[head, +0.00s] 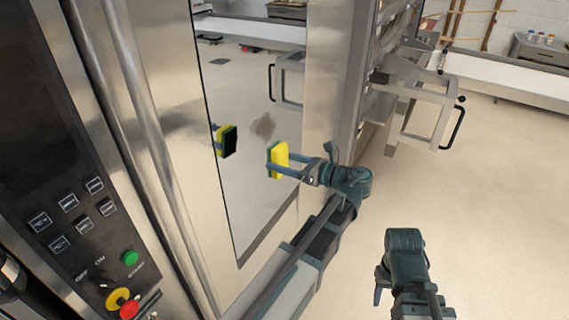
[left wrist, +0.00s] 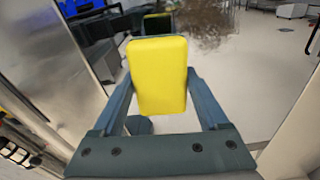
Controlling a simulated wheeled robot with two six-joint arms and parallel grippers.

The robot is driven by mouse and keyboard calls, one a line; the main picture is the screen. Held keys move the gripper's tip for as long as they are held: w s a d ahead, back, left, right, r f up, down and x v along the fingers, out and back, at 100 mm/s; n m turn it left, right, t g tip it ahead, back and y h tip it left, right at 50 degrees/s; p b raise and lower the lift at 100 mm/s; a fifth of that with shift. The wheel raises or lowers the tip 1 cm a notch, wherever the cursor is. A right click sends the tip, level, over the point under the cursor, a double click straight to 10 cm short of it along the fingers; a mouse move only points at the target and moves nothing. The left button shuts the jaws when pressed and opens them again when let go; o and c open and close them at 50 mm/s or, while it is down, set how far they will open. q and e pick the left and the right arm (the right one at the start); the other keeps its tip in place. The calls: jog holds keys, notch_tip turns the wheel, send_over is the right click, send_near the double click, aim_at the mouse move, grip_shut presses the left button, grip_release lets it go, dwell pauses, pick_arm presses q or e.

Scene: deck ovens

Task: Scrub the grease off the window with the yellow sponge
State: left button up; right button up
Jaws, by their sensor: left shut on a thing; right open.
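My left gripper (head: 284,165) is shut on the yellow sponge (head: 278,160), which has a dark scouring side and also shows in the left wrist view (left wrist: 158,75). The window (head: 250,195) is the tall reflective pane in the steel oven front. A brown grease smear (head: 264,127) is on the pane, a little above and left of the sponge; it shows at the top of the left wrist view (left wrist: 202,22). The sponge's reflection stands left of it with a gap between, so the sponge looks apart from the glass. My right gripper (head: 388,284) is low at right, its fingers mostly hidden, holding nothing visible.
A control panel (head: 75,200) with buttons and a green knob (head: 130,258) is at the left. An open steel frame with a black handle (head: 452,127) stands out at right of the window. A white counter (head: 510,82) is at the back; the floor at right is clear.

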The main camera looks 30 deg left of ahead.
aim_at(270, 129)
pick_arm(q)
jog(key=shift+d+r+y, duration=0.25)
jog(key=shift+r+y, duration=0.25)
jog(key=shift+r, duration=0.25)
jog(key=a, duration=0.6)
jog(key=shift+w, duration=0.25)
jog(key=shift+w+a, duration=0.1)
jog(key=shift+a, duration=0.9)
dwell(0.3)
jog(key=shift+w, duration=0.1)
jog(key=shift+w+d, duration=0.15)
jog(key=shift+w, duration=0.65)
jog(key=shift+w+d, duration=0.1)
jog(key=shift+w, duration=0.7)
jog(key=shift+w, duration=1.75)
jog(key=shift+w, duration=0.1)
jog(key=shift+w+d, duration=0.15)
jog(key=shift+w, duration=1.45)
